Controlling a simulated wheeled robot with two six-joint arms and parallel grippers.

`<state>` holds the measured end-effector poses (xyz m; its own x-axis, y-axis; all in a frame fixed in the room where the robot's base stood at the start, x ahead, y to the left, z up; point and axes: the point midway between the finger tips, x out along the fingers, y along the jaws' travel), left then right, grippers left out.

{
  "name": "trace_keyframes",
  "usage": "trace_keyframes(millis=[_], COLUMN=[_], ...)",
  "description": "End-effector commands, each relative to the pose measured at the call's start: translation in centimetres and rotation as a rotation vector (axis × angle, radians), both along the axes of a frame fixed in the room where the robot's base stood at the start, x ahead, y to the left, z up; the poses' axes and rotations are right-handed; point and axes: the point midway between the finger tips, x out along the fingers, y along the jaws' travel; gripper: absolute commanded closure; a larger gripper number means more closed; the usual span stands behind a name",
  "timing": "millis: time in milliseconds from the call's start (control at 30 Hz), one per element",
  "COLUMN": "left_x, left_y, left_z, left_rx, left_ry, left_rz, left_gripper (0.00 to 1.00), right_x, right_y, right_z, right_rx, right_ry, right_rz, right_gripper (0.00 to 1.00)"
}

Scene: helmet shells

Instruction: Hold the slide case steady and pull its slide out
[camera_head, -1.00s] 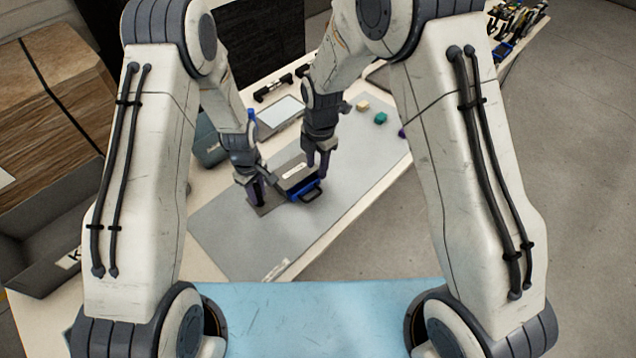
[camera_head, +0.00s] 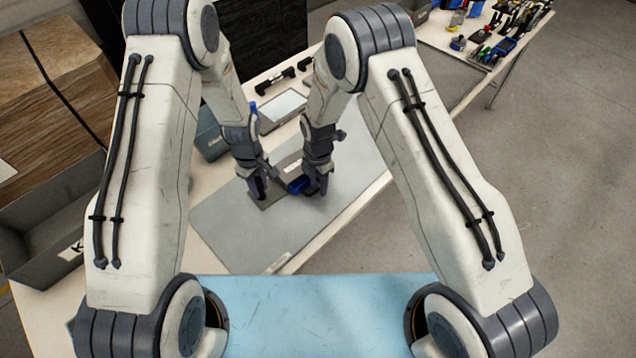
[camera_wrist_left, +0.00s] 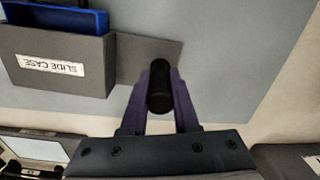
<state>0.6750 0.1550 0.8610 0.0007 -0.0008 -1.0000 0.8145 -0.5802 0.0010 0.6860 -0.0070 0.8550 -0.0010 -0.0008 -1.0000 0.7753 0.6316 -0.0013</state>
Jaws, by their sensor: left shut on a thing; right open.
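The slide case (camera_head: 291,164) is a grey box lying on the grey mat. In the left wrist view the slide case (camera_wrist_left: 60,62) shows a "SLIDE CASE" label, and the blue slide (camera_wrist_left: 55,20) sits in its far end. My left gripper (camera_head: 258,190) is shut on a black upright post (camera_wrist_left: 159,85) beside the case, on a flat dark plate joined to it. My right gripper (camera_head: 317,188) is open at the blue slide's (camera_head: 298,186) outer end. It hides part of the slide and its handle, so contact cannot be told.
A tablet-like device (camera_head: 282,109) and a teal box (camera_head: 211,138) stand behind the case. A grey bin (camera_head: 45,245) is at the left. The front of the grey mat (camera_head: 245,232) is clear. A side table with several tools (camera_head: 495,40) is at the back right.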

Motion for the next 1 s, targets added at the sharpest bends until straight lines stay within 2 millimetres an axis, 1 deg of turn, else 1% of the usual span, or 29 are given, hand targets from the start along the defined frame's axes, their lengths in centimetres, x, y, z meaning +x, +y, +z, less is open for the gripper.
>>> trace_keyframes(millis=[233, 267, 300, 333, 367, 1000], left_x=[0.04, 0.04, 0.04, 0.04, 0.04, 0.03], left_y=[-0.01, -0.01, -0.01, -0.01, -0.01, 0.0], left_z=[0.04, 0.04, 0.04, 0.04, 0.04, 0.02], left_rx=[0.0, 0.0, 0.0, 0.0, 0.0, -0.001], left_ry=[-0.001, -0.001, -0.001, -0.001, -0.001, -0.001], left_rz=[0.0, 0.0, 0.0, 0.0, 0.0, 0.002], left_gripper=[1.0, 1.0, 1.0, 1.0, 1.0, 1.0], right_x=[0.0, 0.0, 0.0, 0.0, 0.0, 0.01], right_y=[0.0, 0.0, 0.0, 0.0, 0.0, -0.01], right_z=[-0.05, -0.05, -0.05, -0.05, -0.05, -0.02], right_rx=[0.0, 0.0, 0.0, 0.0, 0.0, 0.0], right_ry=[0.0, 0.0, 0.0, 0.0, 0.0, 0.0], right_rz=[0.0, 0.0, 0.0, 0.0, 0.0, -0.002], right_gripper=[0.58, 0.69, 0.85, 0.96, 1.0, 1.0])
